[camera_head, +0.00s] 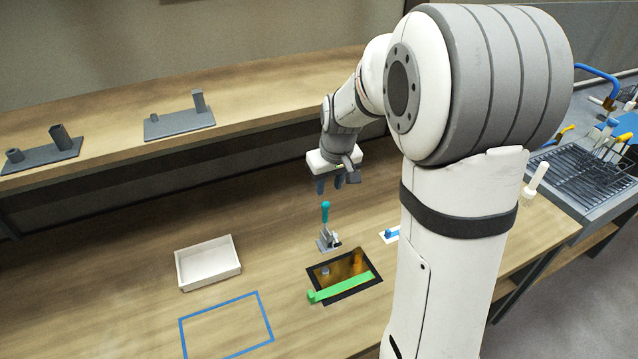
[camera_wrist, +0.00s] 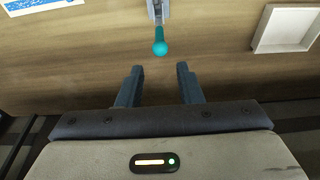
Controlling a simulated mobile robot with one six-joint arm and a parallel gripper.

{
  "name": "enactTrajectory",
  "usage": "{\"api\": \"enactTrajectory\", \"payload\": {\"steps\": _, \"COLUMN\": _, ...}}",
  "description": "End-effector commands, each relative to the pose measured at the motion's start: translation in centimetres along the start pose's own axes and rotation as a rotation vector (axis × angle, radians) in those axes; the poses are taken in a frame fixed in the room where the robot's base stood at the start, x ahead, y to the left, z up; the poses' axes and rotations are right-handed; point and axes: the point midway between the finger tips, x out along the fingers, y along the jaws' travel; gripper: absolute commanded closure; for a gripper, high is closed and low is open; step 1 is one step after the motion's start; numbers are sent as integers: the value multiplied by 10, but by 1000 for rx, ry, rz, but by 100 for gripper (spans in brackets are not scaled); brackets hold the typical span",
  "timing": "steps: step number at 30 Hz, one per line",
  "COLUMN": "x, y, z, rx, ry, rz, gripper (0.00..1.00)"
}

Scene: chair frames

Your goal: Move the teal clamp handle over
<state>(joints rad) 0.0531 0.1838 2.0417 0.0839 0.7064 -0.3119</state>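The teal clamp handle (camera_head: 325,211) stands upright on a small grey metal clamp (camera_head: 328,239) on the workbench, just behind a black-framed opening. In the wrist view the teal handle (camera_wrist: 160,46) shows at the top centre, with part of the grey clamp at the picture's edge. My gripper (camera_head: 337,187) hangs above and a little behind the handle in the head view. In the wrist view my gripper (camera_wrist: 160,72) has its two dark fingers wide apart, with nothing between them. The handle lies beyond the fingertips, roughly in line with the gap.
A white tray (camera_head: 208,263) sits left of the clamp, with a blue taped rectangle (camera_head: 227,325) in front. A green bar (camera_head: 342,288) lies across the black-framed opening (camera_head: 373,285). Grey fixtures (camera_head: 180,122) stand on the raised rear shelf. Bare bench lies left of the tray.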

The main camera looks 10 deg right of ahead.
Motion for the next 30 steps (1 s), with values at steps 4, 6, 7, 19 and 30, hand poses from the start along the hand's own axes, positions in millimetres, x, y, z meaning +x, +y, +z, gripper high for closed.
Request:
{"api": "enactTrajectory", "payload": {"steps": 4, "x": 19, "y": 0, "z": 1, "rx": 0, "ry": -1, "rz": 0, "gripper": 67}}
{"api": "enactTrajectory", "payload": {"steps": 6, "x": 30, "y": 0, "z": 2, "rx": 1, "ry": -1, "rz": 0, "gripper": 67}}
{"api": "enactTrajectory", "payload": {"steps": 7, "x": 35, "y": 0, "z": 2, "rx": 1, "ry": -1, "rz": 0, "gripper": 67}}
{"api": "enactTrajectory", "payload": {"steps": 19, "x": 76, "y": 1, "z": 1, "rx": 2, "ry": 0, "rz": 1, "gripper": 73}}
{"api": "enactTrajectory", "payload": {"steps": 30, "x": 76, "y": 1, "z": -1, "rx": 2, "ry": 0, "rz": 1, "gripper": 90}}
